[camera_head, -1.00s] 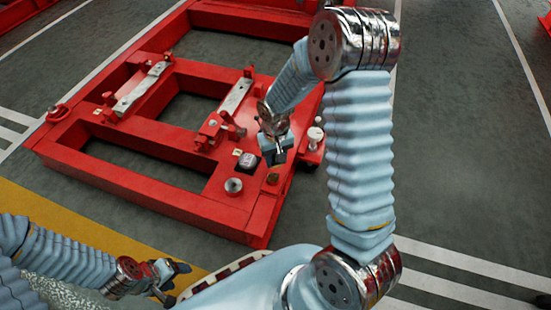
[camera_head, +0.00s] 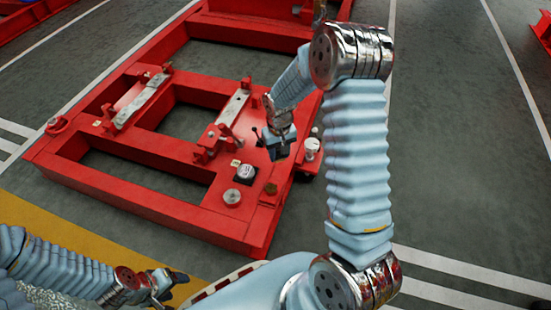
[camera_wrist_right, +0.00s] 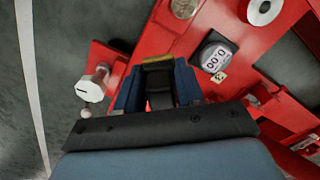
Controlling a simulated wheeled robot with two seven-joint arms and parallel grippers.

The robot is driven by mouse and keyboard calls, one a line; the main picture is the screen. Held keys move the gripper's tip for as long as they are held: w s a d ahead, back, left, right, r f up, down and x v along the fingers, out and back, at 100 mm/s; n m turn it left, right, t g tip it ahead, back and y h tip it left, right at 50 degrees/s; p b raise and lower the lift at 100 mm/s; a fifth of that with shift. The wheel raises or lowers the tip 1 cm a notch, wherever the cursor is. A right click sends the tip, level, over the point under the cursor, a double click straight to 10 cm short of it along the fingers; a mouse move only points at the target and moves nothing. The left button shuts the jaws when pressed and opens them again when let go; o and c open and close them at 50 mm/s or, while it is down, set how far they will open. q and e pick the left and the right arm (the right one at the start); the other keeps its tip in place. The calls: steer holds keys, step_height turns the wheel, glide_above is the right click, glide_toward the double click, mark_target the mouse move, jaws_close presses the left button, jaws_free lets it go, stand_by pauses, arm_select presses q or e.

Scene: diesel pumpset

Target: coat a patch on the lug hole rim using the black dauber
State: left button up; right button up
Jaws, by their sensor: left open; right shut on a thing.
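My right gripper (camera_head: 280,152) hangs over the right side of the red frame (camera_head: 140,196), near its outer edge. In the right wrist view its blue jaws (camera_wrist_right: 156,90) are shut on a black piece, which I take for the black dauber (camera_wrist_right: 158,86). I cannot tell which hole on the frame is the lug hole, and no coated patch shows clearly. My left gripper (camera_head: 168,286) is open and empty at the lower left, away from the frame.
A black-based counter (camera_head: 246,173) and a grey ring-shaped part (camera_head: 232,197) sit on the frame near the right gripper. A brownish round piece (camera_head: 270,188) is beside them. A white-topped part (camera_head: 312,145) stands at the frame's right edge. Grey floor lies open to the right.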

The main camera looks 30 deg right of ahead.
steer(key=w+d, duration=0.4)
steer(key=d, duration=0.1)
steer(key=shift+w, duration=0.1)
stand_by(0.3)
